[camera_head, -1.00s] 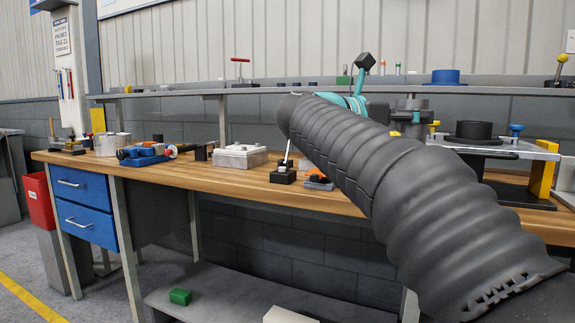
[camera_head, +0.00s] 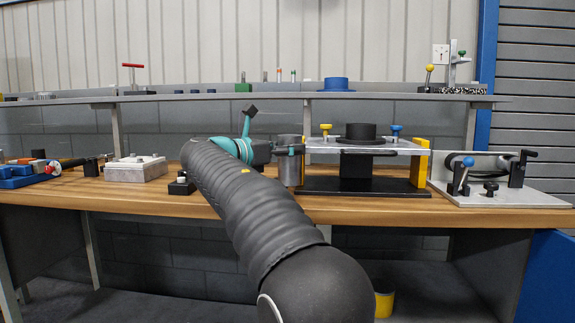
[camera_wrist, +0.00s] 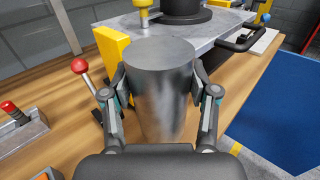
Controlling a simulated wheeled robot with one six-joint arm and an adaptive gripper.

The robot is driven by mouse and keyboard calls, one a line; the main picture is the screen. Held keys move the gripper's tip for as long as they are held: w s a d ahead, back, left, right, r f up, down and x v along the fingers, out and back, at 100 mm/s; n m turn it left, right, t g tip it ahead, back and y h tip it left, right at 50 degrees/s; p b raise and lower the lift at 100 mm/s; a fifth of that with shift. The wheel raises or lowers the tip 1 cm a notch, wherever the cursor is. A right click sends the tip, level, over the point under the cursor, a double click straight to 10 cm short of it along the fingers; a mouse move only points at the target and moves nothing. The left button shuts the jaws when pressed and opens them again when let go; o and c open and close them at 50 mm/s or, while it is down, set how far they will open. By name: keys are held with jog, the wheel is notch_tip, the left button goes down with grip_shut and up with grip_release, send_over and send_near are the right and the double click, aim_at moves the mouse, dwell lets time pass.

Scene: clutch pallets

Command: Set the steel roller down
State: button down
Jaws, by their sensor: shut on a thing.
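The steel roller (camera_wrist: 160,85) is a plain grey cylinder, upright or nearly so. My gripper (camera_wrist: 160,78) is shut on it, one finger on each side, in the wrist view. In the head view the roller (camera_head: 290,168) shows at the end of my arm, just left of the raised metal plate (camera_head: 330,146). Its lower end is near the wooden bench top (camera_head: 240,204). I cannot tell whether it touches the wood.
A black flanged ring (camera_head: 361,134) and yellow and blue knobs stand on the plate. A yellow upright (camera_wrist: 113,52) is close behind the roller. A red-knobbed lever (camera_wrist: 82,72) stands at left. Bare wood shows along the front.

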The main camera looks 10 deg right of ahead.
aim_at(280, 165)
jog(key=shift+f+b, duration=0.5)
jog(key=shift+f, duration=1.35)
jog(key=shift+f, duration=0.1)
jog(key=shift+c, duration=1.5)
grip_release()
jog(key=shift+f, duration=0.1)
jog(key=shift+a, duration=0.1)
jog(key=v, duration=1.2)
